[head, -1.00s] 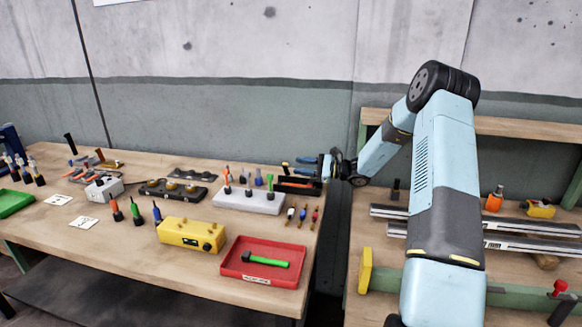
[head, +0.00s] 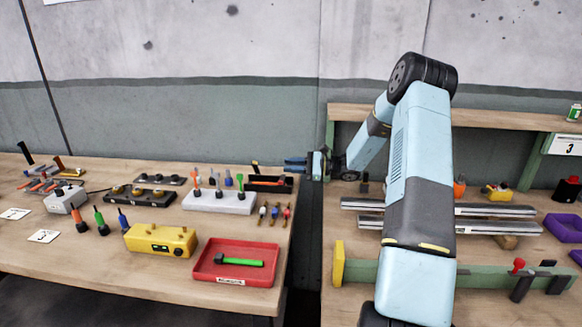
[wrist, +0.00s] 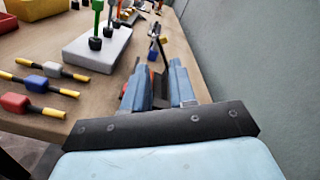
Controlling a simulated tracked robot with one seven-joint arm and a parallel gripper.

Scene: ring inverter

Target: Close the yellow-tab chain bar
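On the right bench, a long green bar (head: 480,274) runs along the front with an upright yellow tab (head: 338,263) at its left end. My arm hides part of its middle. A red-knobbed part (head: 518,267) and dark clips show near its right. I cannot tell for certain that this is the chain bar, or whether it is open. My gripper (head: 294,162) is far behind the yellow tab, near the gap between the benches, pointing left. In the wrist view its blue fingers (wrist: 156,78) are apart with no thing visibly held.
Two silver rails (head: 490,211) lie behind the green bar. The left bench carries a red tray (head: 212,274), a yellow box (head: 160,240), a grey block (head: 218,203) with upright tools, and a black tray (head: 268,184) near my gripper. A shelf (head: 480,118) runs along the wall.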

